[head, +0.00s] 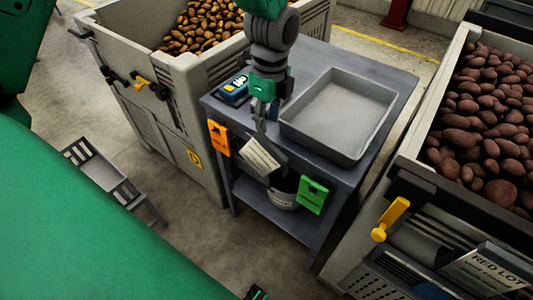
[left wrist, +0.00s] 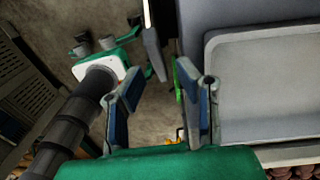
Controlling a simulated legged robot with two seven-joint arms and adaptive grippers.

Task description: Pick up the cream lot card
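The cream lot card (head: 260,157) shows in the head view at the front of the grey table, tilted, with dark print lines. It sits in front of a dark plate between an orange card and a green card. My left gripper (head: 263,118) hangs just above it, pointing down. In the left wrist view my left gripper (left wrist: 162,112) has its two fingers apart, with only floor and a bit of green and yellow between them. I cannot clearly make out the cream card there. My right gripper (left wrist: 105,48) appears at the left of that view; its fingers are unclear.
The grey table (head: 315,62) holds a grey tray (head: 375,128) and a blue device (head: 234,90). The orange card (head: 219,138) and green card (head: 312,195) hang at its front. A bucket (head: 284,200) stands below. Potato crates (head: 205,75) flank the table.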

